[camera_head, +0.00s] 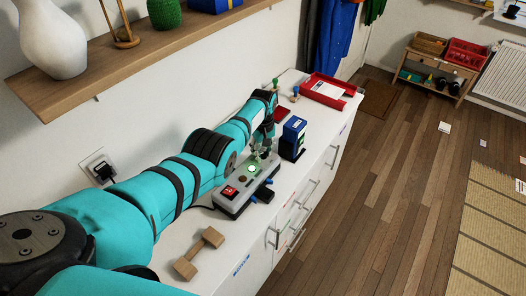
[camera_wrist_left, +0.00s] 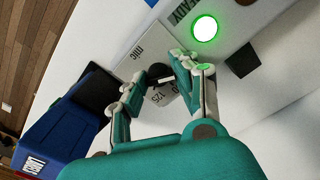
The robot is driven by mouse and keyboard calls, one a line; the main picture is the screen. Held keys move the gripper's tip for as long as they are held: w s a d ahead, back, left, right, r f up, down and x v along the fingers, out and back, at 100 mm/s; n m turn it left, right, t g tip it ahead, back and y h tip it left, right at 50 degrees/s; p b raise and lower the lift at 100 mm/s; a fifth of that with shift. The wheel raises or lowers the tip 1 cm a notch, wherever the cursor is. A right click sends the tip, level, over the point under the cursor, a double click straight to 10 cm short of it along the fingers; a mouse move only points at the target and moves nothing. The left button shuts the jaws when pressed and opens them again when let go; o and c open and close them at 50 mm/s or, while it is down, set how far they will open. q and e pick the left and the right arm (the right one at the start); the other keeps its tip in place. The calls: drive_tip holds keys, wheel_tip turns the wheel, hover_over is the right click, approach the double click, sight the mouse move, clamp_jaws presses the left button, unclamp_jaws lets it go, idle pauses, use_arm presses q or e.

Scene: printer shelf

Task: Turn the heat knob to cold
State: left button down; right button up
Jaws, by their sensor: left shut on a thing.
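A grey laminator-like device (camera_head: 233,199) lies on the white cabinet top, with a red switch at its near end and a lit green light (camera_head: 252,169). In the left wrist view the light (camera_wrist_left: 204,28) glows beside the word READY. A small black knob (camera_wrist_left: 159,73) with a white pointer sits on the grey panel by the marks "mic" and "125"; a cold mark cannot be made out. My left gripper (camera_head: 261,153) is over the device's far end. In the wrist view its fingers (camera_wrist_left: 160,84) are closed around the knob, partly hiding it. My right gripper is not in view.
A dark blue box (camera_head: 293,139) stands close beside the gripper; it also shows in the wrist view (camera_wrist_left: 62,124). A wooden dumbbell-shaped piece (camera_head: 200,253) lies nearer, and a red tray (camera_head: 326,90) lies farther back. A wooden shelf (camera_head: 150,52) overhangs the arm.

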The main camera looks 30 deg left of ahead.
sight(263, 153)
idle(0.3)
use_arm(q)
drive_tip(key=c, duration=1)
unclamp_jaws()
wheel_tip(263, 153, up, 12)
